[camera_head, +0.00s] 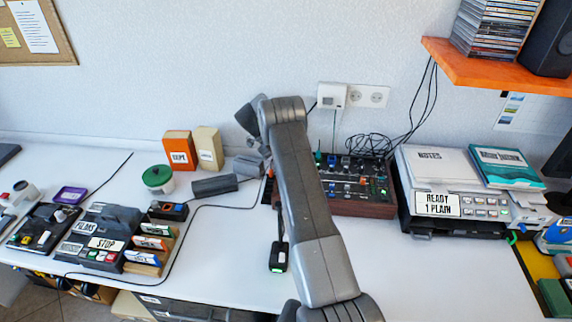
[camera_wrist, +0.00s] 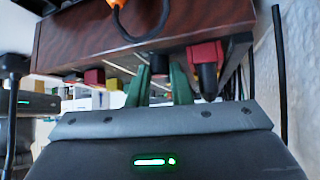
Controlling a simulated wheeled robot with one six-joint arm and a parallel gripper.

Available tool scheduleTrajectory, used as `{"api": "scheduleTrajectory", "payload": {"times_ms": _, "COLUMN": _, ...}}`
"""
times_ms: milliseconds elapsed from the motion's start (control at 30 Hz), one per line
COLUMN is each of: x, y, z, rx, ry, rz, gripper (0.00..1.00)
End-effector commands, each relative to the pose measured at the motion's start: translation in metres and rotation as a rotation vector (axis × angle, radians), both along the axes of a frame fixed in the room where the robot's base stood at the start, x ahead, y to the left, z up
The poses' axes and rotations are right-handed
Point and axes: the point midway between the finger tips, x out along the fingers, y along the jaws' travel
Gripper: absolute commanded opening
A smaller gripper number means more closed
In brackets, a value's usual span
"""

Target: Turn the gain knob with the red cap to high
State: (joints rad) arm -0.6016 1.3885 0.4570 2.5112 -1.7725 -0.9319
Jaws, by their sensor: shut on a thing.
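The mixer with wooden sides (camera_head: 362,208) stands on the desk, partly behind my arm in the head view. In the wrist view its brown side panel (camera_wrist: 190,14) is at the top. My gripper (camera_wrist: 161,88) has its two green fingers closed on a dark knob (camera_wrist: 159,64), one on each side. A reddish edge shows at the knob's upper end; its cap colour is unclear. A larger red and black piece (camera_wrist: 207,55) sits just right of the fingers. In the head view my arm hides the fingertips. The knob's pointer and scale cannot be read.
A printer labelled READY (camera_head: 437,204) stands close right of the mixer. Cables (camera_head: 368,144) lie behind it. Left are a green-lidded jar (camera_head: 157,178), a TAPE box (camera_head: 179,151) and a STOP panel (camera_head: 104,243).

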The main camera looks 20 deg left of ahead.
Motion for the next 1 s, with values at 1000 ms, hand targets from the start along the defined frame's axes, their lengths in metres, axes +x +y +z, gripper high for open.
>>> {"api": "scheduleTrajectory", "payload": {"times_ms": 1000, "x": 0.0011, "y": -0.0006, "z": 0.0001, "rx": -0.001, "ry": 0.000, "rz": -0.083, "gripper": 0.28}}
